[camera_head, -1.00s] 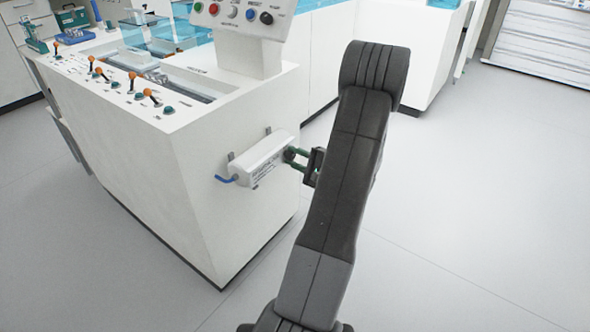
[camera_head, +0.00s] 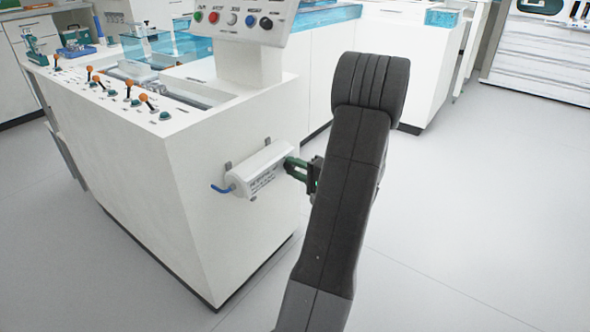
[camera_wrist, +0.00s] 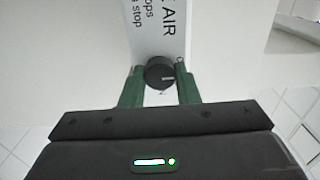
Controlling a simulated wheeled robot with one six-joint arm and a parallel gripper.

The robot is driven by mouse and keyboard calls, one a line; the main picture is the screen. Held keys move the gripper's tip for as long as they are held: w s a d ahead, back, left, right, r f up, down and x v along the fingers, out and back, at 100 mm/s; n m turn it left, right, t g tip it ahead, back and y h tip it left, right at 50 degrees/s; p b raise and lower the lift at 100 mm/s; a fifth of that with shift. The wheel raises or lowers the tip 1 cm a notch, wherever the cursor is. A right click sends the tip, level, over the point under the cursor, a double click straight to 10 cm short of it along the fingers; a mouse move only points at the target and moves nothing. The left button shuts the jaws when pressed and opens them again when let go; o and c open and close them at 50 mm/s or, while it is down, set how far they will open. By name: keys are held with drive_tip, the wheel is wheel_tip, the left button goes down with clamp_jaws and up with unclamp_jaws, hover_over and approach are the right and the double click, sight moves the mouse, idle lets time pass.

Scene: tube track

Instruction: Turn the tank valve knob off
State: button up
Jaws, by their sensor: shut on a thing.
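The tank (camera_head: 255,172) is a white cylinder-like body with printed text, mounted on the side of the white cabinet, with a blue hose at its left end. It also shows at the top of the wrist view (camera_wrist: 148,22). Its valve knob (camera_wrist: 160,73) is round and black with a light pointer line, at the tank's near end. My gripper (camera_wrist: 160,82) has its two green fingers on either side of the knob, shut on it.
The white cabinet (camera_head: 130,165) carries several orange-tipped levers (camera_head: 130,84) on top and a panel of coloured buttons (camera_head: 238,18). My dark arm covers part of the head view. The grey floor (camera_head: 470,210) to the right is clear.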

drive_tip(key=o, duration=1)
drive_tip(key=shift+c, duration=0.2)
drive_tip(key=shift+d, duration=0.1)
drive_tip(key=p+v, duration=0.3)
drive_tip(key=v, duration=1)
drive_tip(key=shift+s+d+p, duration=0.25)
drive_tip(key=shift+s+p, duration=0.05)
drive_tip(key=b+x, duration=0.3)
drive_tip(key=x, duration=1.1)
drive_tip(key=shift+b, duration=0.35)
drive_tip(key=shift+d, duration=0.15)
